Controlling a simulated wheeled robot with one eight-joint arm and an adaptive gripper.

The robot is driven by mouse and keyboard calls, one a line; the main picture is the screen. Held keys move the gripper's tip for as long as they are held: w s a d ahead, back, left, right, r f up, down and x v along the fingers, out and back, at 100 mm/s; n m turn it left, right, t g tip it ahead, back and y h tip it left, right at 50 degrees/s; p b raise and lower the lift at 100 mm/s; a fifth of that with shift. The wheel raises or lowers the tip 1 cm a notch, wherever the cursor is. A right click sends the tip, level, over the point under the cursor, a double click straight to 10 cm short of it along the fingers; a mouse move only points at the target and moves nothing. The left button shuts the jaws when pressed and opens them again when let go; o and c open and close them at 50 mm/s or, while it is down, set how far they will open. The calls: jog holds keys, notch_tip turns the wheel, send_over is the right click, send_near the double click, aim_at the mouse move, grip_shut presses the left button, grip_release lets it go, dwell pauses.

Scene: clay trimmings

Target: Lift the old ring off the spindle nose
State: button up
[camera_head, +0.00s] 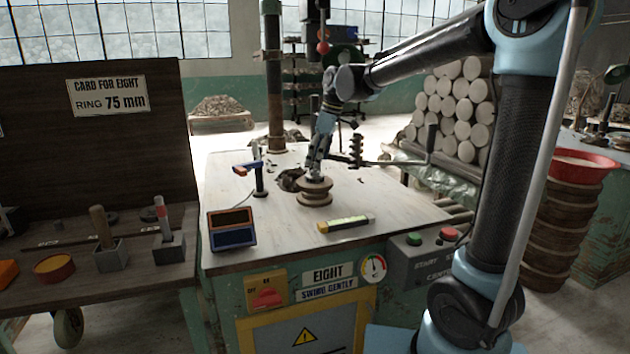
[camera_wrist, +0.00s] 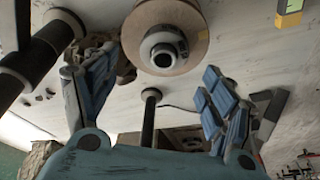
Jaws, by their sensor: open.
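A stack of round tan and grey parts (camera_head: 314,195) stands on the workbench (camera_head: 380,205). In the wrist view a broad tan disc (camera_wrist: 192,22) surrounds a pale stepped hub with a dark centre, the spindle nose (camera_wrist: 163,52). I cannot tell which circular edge there is the old ring. My gripper (camera_head: 316,168) is just above the stack, pointing down.
A yellow-ended level-like tool (camera_head: 346,223) lies in front. Dark clay trimmings (camera_head: 290,180) lie behind. A horizontal bar (camera_head: 395,161) is at the right. A card board (camera_head: 100,130) reads ring 75 mm.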

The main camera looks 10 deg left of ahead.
aim_at(316, 171)
jog(key=shift+d+x, duration=0.2)
jog(key=shift+x, duration=1.05)
jog(key=shift+d+x, duration=0.2)
jog(key=shift+x, duration=1.1)
jog(key=shift+s, duration=0.2)
jog(key=c, duration=1.5)
